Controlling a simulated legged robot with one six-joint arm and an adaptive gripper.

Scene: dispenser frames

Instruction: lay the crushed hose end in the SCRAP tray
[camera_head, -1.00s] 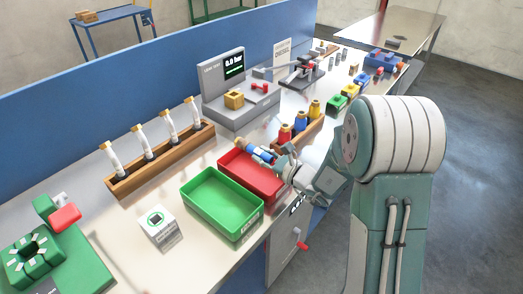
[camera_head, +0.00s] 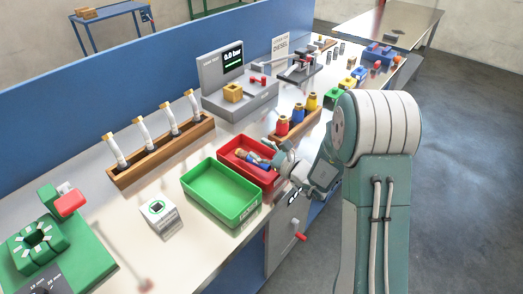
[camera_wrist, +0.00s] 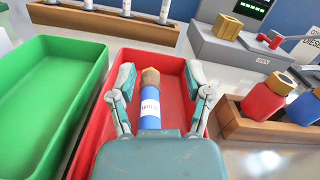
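The hose end (camera_head: 256,161), a blue piece with a white label band and a brass-brown tip, lies in the red tray (camera_head: 222,145). In the wrist view the hose end (camera_wrist: 150,112) lies lengthwise in the red tray (camera_wrist: 92,135). My gripper (camera_wrist: 158,76) is open, with one finger on each side of the hose end and a gap to both. In the head view my gripper (camera_head: 276,157) is low over the tray's right side and partly hides it. The hose's near end is hidden by my gripper's body. No SCRAP lettering is readable.
An empty green tray (camera_head: 186,181) stands close left of the red one. A wooden rack (camera_head: 152,164) of white hoses stands behind. A wooden block with colored fittings (camera_head: 293,133) and a grey tester (camera_head: 213,103) stand beyond.

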